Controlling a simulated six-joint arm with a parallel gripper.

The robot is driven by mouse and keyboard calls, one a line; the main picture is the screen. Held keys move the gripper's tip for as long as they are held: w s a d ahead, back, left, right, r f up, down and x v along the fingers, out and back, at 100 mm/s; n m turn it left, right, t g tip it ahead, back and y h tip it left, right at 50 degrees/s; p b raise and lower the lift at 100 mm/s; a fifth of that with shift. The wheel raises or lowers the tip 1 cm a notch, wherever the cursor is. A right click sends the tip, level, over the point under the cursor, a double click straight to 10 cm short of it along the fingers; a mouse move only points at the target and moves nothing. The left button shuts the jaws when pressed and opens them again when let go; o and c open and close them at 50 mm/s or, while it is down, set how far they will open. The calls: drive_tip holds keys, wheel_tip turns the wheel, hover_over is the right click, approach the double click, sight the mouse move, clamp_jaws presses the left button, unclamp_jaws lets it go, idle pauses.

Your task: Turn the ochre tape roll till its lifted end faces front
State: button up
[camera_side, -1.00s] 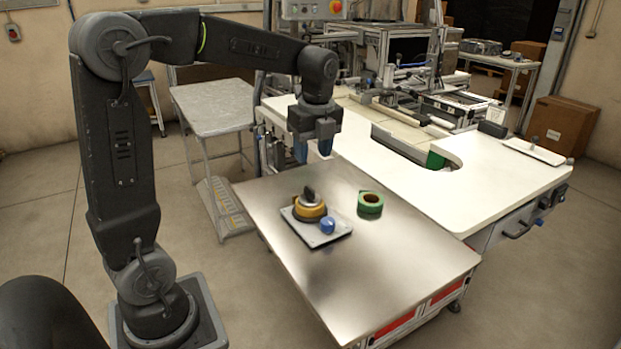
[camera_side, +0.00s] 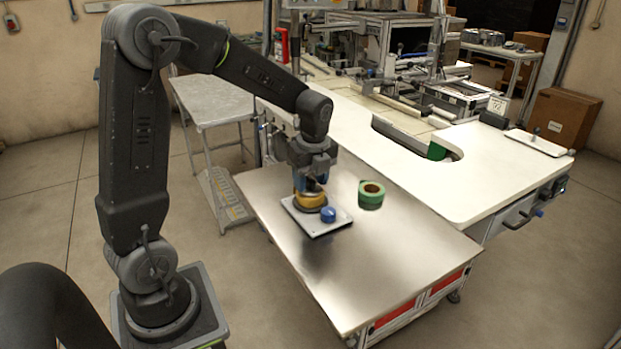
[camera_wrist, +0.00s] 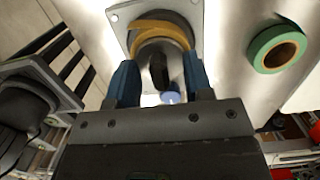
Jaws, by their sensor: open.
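The ochre tape roll (camera_side: 310,200) sits on a light square plate (camera_side: 320,229) on the steel table. In the wrist view the ochre roll (camera_wrist: 158,32) shows around a dark upright piece in its middle. A blue knob (camera_side: 328,214) stands on the plate beside it. My gripper (camera_side: 311,184) is down at the roll. In the wrist view the blue fingers of my gripper (camera_wrist: 158,78) are apart, one on each side of the dark piece. Whether they touch anything I cannot tell.
A green tape roll (camera_side: 371,195) lies on the table right of the plate; it also shows in the wrist view (camera_wrist: 277,49). The front part of the steel table (camera_side: 370,280) is clear. A white worktop (camera_side: 450,190) adjoins it behind and to the right.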

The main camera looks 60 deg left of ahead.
clamp_jaws()
drive_tip(key=n, duration=0.7)
drive_tip(key=shift+g, duration=0.4)
drive_tip(key=n, duration=0.4)
drive_tip(key=shift+h, duration=0.3)
drive_tip(key=n, duration=0.4)
drive_tip(key=shift+g, duration=0.3)
unclamp_jaws()
drive_tip(key=shift+r, duration=0.1)
